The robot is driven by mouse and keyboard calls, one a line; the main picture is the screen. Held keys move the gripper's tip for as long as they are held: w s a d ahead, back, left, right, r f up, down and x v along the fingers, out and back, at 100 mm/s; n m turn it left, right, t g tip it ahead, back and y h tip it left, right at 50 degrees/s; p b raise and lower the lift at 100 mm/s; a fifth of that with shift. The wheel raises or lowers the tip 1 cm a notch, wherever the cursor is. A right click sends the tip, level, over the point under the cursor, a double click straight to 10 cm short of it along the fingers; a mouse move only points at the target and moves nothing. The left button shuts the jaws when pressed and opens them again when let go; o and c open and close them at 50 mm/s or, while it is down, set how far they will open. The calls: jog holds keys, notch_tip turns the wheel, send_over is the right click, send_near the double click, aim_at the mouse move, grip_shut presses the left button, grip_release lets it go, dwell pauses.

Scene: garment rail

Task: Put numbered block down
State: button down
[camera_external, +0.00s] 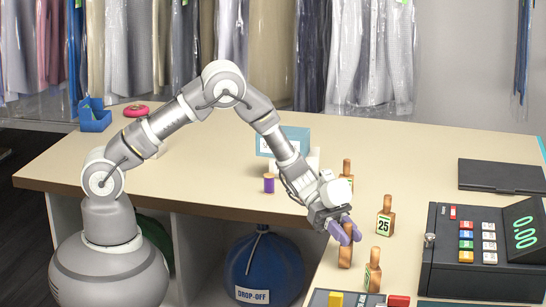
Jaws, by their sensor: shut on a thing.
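My gripper (345,234), with purple fingers, points down at the counter's inner corner and is shut on a wooden numbered block (345,257). The fingers cover the upper part of this block, and I cannot read a number on it. I cannot tell whether its bottom touches the counter. A similar block with a green "25" label (385,217) stands upright to the right. Another block (373,272) stands in front and to the right, its label turned partly away. A further block (347,172) stands behind my gripper, partly hidden by it.
A cash register (480,245) and a dark flat case (503,176) are on the right. A purple spool (268,183) and a light-blue box (283,140) stand on the counter (225,180). A blue holder (95,115) is at far left. Colored items (398,300) lie at the front edge.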

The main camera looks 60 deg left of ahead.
jog(key=c, duration=0.9)
grip_release()
jog(key=shift+f, duration=0.1)
jog(key=shift+r, duration=0.25)
jog(key=p+v, duration=0.2)
jog(key=v, duration=1)
jog(key=shift+p, duration=0.4)
